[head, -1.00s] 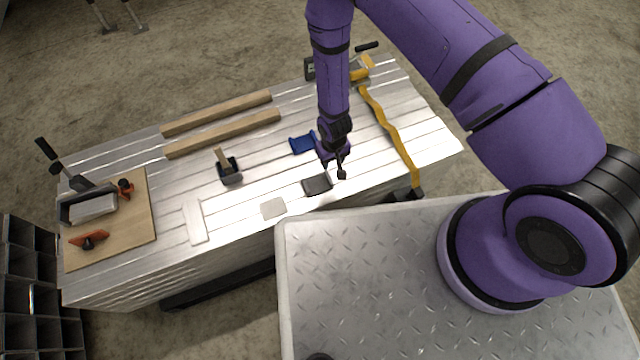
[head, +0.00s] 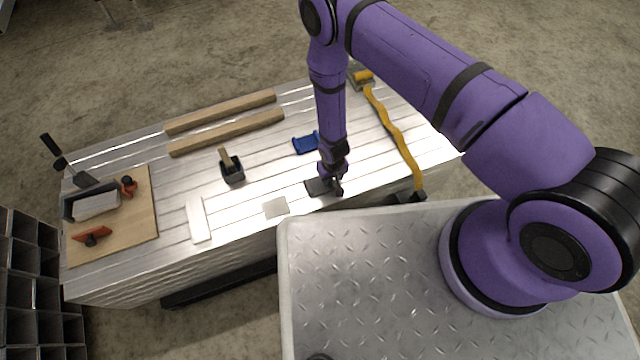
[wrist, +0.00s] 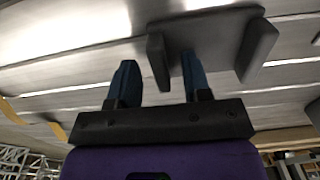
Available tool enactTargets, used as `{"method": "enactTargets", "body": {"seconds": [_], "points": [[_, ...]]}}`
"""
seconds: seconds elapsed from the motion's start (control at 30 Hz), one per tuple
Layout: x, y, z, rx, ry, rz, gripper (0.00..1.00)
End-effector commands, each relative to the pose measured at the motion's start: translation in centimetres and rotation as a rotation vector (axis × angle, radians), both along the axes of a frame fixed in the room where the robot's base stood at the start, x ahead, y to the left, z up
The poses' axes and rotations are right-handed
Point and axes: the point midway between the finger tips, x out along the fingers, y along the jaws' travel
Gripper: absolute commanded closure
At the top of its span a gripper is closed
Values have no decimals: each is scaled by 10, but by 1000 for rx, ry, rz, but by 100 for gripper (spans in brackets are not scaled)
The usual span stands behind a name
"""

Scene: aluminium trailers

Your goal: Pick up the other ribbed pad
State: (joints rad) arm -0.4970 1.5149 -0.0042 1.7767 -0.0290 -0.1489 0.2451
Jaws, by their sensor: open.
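A dark grey pad (head: 317,187) lies near the table's front edge, partly behind my gripper. In the wrist view the dark grey pad (wrist: 205,28) shows a flat plate with two raised side walls; ribs cannot be made out. My gripper (head: 337,188) is low over its right end. In the wrist view my gripper (wrist: 160,78) is open, with one blue-tipped finger on each side of the pad's left wall; contact cannot be told. A blue pad-like piece (head: 306,144) of similar size lies farther back.
A pale square plate (head: 276,207) lies left of the dark pad. A dark cup with a wooden handle (head: 231,172), two wooden bars (head: 225,134), a yellow strap (head: 397,138) and a wooden board (head: 140,218) with tools share the metal-slatted table.

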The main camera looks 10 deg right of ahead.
Motion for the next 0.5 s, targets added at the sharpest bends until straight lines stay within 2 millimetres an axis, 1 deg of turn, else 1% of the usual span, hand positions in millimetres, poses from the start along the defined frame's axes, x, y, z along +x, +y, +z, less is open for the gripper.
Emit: {"method": "enactTargets", "body": {"seconds": [0.23,0.27,0.3,0.37,0.4,0.43,0.5], "points": [[1,0,-2,0,-1,0,55],[1,0,-2,0,-1,0,60],[1,0,-2,0,-1,0,69],[1,0,-2,0,-1,0,83],[1,0,-2,0,-1,0,92],[1,0,-2,0,-1,0,99],[1,0,-1,0,-1,0,100]]}}
